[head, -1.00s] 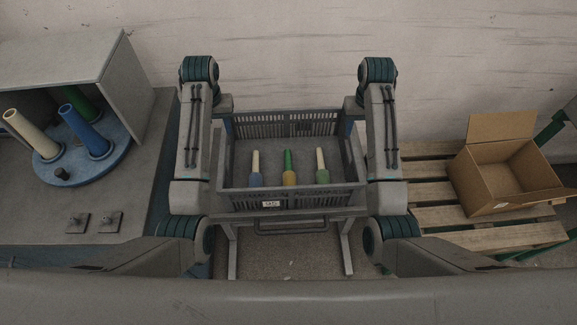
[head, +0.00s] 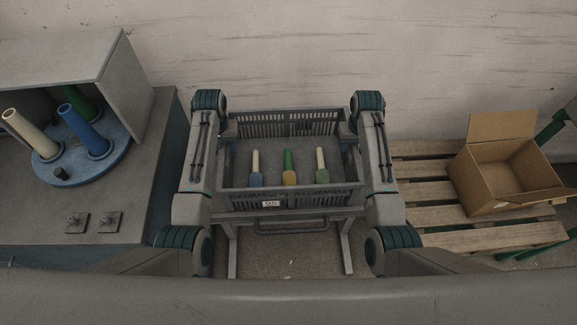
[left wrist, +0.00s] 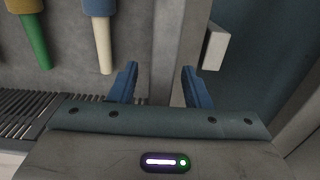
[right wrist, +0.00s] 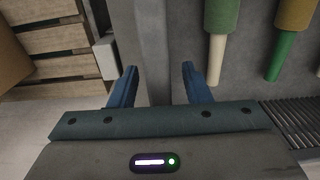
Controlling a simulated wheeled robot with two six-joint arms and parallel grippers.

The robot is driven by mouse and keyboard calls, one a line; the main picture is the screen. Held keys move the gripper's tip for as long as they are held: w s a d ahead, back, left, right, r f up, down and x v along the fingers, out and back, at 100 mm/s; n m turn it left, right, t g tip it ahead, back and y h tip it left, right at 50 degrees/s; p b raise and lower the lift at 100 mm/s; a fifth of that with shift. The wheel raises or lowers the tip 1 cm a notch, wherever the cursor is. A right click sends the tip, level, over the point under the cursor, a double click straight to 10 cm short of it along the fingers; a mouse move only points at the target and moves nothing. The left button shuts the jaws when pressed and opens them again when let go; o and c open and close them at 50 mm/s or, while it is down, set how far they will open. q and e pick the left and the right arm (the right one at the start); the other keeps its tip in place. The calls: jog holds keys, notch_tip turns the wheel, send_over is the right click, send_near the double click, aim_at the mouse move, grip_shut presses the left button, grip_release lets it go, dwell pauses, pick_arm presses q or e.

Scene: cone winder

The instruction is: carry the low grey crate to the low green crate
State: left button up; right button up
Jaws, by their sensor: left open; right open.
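The low grey crate (head: 245,200) stands on a grey stand in the middle of the head view. In the head view my arms largely hide both grippers. I see no green crate.
A grey machine table (head: 120,220) with a blue disc (head: 65,175) holding tubes is at the left. A wooden pallet (head: 430,193) with an open cardboard box (head: 500,182) is at the right. A wall is behind; bare floor shows under the stand.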

pick_arm(q)
grip_shut()
pick_arm(e)
grip_shut()
pick_arm(q)
jog(key=shift+w+r, duration=0.1)
jog(key=shift+r, duration=0.15)
pick_arm(e)
jog(key=shift+w+r, duration=0.1)
jog(key=shift+r, duration=0.15)
